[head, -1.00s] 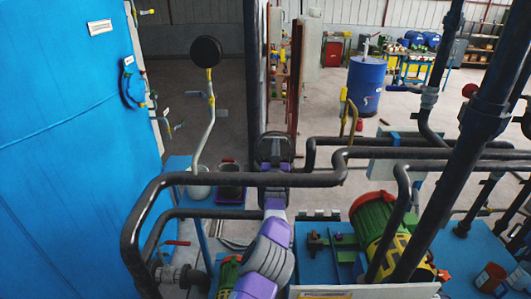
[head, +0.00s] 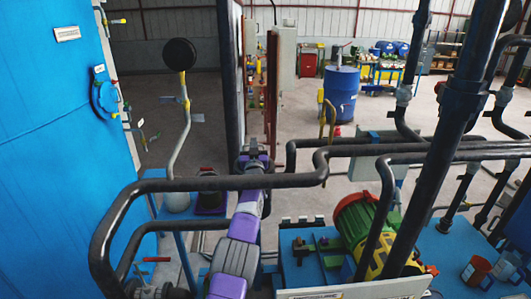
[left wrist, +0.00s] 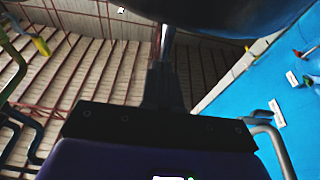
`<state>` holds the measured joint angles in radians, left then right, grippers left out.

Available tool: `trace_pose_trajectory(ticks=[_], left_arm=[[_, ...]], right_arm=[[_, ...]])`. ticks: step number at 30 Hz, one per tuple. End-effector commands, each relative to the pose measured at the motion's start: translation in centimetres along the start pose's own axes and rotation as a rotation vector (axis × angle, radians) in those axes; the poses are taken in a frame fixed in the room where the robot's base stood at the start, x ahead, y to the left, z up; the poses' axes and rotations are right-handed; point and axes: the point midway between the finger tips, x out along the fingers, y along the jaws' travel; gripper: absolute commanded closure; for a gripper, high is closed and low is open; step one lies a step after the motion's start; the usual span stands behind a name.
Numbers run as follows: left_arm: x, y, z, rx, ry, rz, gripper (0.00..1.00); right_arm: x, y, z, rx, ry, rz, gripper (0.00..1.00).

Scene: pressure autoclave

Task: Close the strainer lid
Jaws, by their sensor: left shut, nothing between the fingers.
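My left gripper (head: 254,152) is at the end of the purple and grey arm in the middle of the head view, in front of a dark upright post. In the left wrist view, my left gripper (left wrist: 165,85) shows shut and empty, pointing up toward the roof. A dark pot (head: 210,178) with a red part on top stands left of the gripper, behind the black pipe; it may be the strainer, but I cannot tell its lid clearly. A black round disc (head: 180,54) stands up on a bent pale pole, left of and above the gripper. My right gripper is not in view.
A blue tank wall (head: 50,130) fills the left. A green and yellow motor (head: 365,228) sits at right. A dark curved body (left wrist: 235,15) overhangs the gripper in the wrist view.

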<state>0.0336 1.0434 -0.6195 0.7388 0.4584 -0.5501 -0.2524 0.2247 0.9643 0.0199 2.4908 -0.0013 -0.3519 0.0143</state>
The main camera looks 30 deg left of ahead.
Motion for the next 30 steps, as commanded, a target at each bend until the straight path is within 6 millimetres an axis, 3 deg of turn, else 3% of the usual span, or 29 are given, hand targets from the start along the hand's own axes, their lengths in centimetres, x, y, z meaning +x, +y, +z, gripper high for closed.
trace_pose_trajectory(ticks=[17, 30], left_arm=[[-0.2, 0.1, 0.0, -0.001, -0.003, 0.000, 1.00], [-4.0, 0.1, 0.1, -0.003, -0.004, 0.000, 1.00]], right_arm=[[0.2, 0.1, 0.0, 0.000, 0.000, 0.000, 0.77], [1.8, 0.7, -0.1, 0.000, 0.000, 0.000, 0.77]])
